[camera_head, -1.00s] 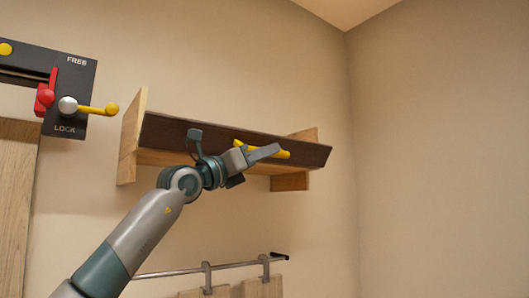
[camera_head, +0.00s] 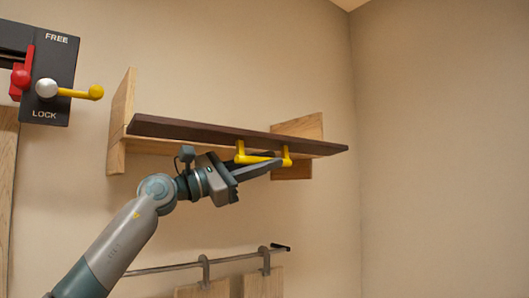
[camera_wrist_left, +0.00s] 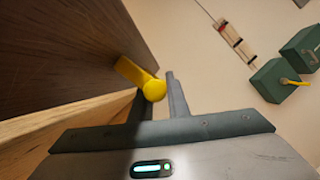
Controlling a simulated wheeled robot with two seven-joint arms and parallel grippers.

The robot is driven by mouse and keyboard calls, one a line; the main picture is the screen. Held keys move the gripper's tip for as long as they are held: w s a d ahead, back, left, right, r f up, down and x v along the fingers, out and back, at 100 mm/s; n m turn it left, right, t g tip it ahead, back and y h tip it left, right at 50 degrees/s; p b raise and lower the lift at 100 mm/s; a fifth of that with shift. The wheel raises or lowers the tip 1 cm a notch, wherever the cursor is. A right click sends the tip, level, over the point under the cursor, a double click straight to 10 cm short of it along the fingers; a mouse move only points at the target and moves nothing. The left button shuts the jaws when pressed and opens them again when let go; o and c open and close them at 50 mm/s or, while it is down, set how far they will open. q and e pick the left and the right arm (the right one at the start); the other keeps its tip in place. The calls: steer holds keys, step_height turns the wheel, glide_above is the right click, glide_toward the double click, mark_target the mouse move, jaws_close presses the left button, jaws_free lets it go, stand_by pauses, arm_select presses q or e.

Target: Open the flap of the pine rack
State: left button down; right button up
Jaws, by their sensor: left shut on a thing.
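The pine rack (camera_head: 122,100) is mounted on the wall, with pale wooden end panels. Its dark brown flap (camera_head: 190,130) is swung up, close to level, and sticks out from the rack. A yellow handle (camera_head: 262,159) hangs below the flap's right half. My left gripper (camera_head: 268,166) is shut on the handle from below and left. In the left wrist view the handle (camera_wrist_left: 153,89) sits between the two fingers, and the dark flap (camera_wrist_left: 75,45) fills the upper left. My right gripper is not in view.
A dark lock panel (camera_head: 55,75) with a red lever and a yellow-knobbed handle is on the wall at left. A metal rail (camera_head: 220,260) with hanging boards is below the rack. The right wall is bare.

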arm_select(q)
steer(key=shift+w+a+f+m+g, duration=0.1)
steer(key=shift+w+f+m+g, duration=0.1)
steer(key=shift+m, duration=0.4)
steer(key=shift+w+a+f+m+g, duration=0.1)
steer(key=shift+f+m+g, duration=0.1)
steer(key=shift+m, duration=0.4)
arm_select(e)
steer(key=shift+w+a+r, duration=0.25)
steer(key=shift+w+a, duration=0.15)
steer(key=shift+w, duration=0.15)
arm_select(q)
steer(key=c, duration=1.7)
jaws_free()
